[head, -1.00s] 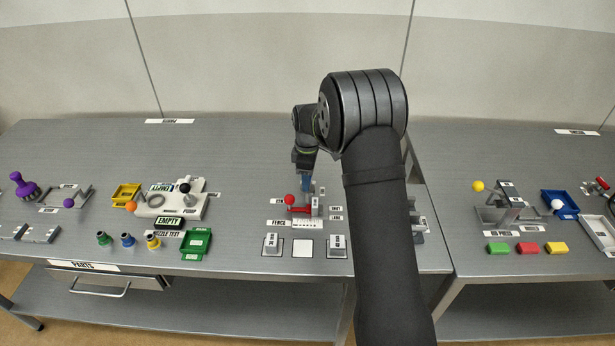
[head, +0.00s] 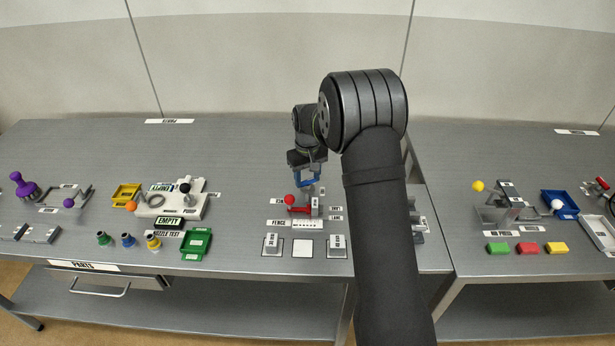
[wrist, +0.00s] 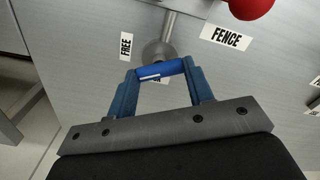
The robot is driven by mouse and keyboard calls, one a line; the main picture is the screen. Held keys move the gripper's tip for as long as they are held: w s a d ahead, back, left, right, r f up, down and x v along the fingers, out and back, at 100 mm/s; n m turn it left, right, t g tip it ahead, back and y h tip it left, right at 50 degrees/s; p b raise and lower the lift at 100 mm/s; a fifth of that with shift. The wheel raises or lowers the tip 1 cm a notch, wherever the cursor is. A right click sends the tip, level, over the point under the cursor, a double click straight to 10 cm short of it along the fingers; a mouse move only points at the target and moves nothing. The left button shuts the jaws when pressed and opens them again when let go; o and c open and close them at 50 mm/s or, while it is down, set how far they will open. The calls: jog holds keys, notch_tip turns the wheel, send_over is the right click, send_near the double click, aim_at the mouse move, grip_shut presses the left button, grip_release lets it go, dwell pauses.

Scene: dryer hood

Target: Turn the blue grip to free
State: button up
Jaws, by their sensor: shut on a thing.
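The blue grip (wrist: 161,70) is a short bar with a white mark, between the two blue fingers of my gripper (wrist: 163,82) in the wrist view. My gripper is shut on it from both ends. A round grey metal hub (wrist: 157,51) lies beside the grip, with a grey rod running from it. The FREE label (wrist: 126,46) is on the bench left of the hub. Another label under the grip is mostly hidden. In the head view my gripper (head: 309,183) is just behind the red-knobbed fixture (head: 300,207); the grip cannot be made out there.
The FENCE label (wrist: 227,37) and a red ball (wrist: 252,7) are close by on the right in the wrist view. In the head view, a white station (head: 172,204) and a green tray (head: 196,242) stand to the left. My arm hides part of the bench at right.

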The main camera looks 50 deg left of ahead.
jog(key=m, duration=0.5)
jog(key=shift+m, duration=0.3)
jog(key=shift+o, duration=0.2)
dwell(0.3)
jog(key=o, duration=1)
jog(key=shift+c, duration=0.2)
notch_tip(320, 180, up, 17)
jog(key=shift+r, duration=0.2)
jog(key=shift+f, duration=0.1)
notch_tip(320, 180, down, 17)
jog(key=shift+f, duration=0.15)
